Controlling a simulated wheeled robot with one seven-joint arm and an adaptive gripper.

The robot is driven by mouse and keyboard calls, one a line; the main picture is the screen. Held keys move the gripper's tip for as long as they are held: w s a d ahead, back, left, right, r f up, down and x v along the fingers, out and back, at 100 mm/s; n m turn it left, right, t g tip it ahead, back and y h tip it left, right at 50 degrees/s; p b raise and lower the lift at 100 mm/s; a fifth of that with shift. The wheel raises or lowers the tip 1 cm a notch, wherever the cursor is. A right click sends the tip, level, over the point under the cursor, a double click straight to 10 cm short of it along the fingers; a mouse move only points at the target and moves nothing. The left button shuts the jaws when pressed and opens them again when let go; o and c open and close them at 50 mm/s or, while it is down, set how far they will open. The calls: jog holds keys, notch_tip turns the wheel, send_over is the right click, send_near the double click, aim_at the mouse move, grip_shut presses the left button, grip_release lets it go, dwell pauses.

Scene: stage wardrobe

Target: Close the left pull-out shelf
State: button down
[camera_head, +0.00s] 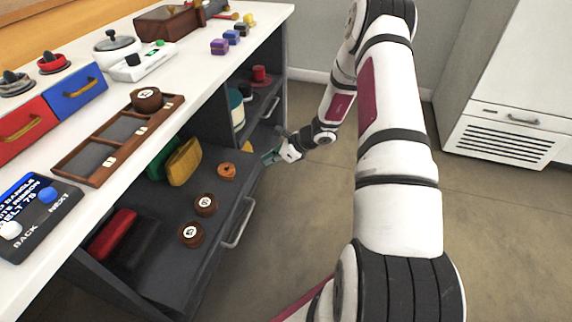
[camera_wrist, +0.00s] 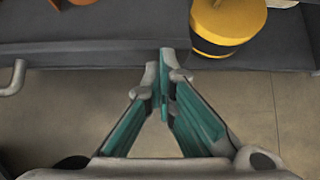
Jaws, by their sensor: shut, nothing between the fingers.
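The left pull-out shelf (camera_head: 215,175) is dark grey and stands pulled out from under the counter, its grey bar handle (camera_head: 240,224) on the front. It carries two brown round tins (camera_head: 205,204), an orange item (camera_head: 227,172), yellow and green bags and a red box. My gripper (camera_head: 268,158) is shut and empty by the shelf's far front corner. In the wrist view, my closed fingertips (camera_wrist: 165,60) overlap the dark front edges, with the handle (camera_wrist: 13,78) to the left. I cannot tell whether they touch the shelf.
Right of the left shelf is another compartment with a handled shelf (camera_head: 262,112) and a red hat (camera_head: 261,76). A yellow item with a dark band (camera_wrist: 228,22) sits right of my fingertips. The countertop (camera_head: 205,75) holds trays and boxes. The floor (camera_head: 300,215) in front is clear.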

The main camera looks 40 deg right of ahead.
aim_at(237, 155)
jog(key=w+a, duration=0.4)
jog(key=w, duration=0.1)
jog(key=w+a, duration=0.2)
jog(key=w, duration=0.1)
jog(key=shift+w+a, duration=0.25)
jog(key=shift+a, duration=0.1)
jog(key=shift+w+a, duration=0.1)
jog(key=shift+a, duration=0.05)
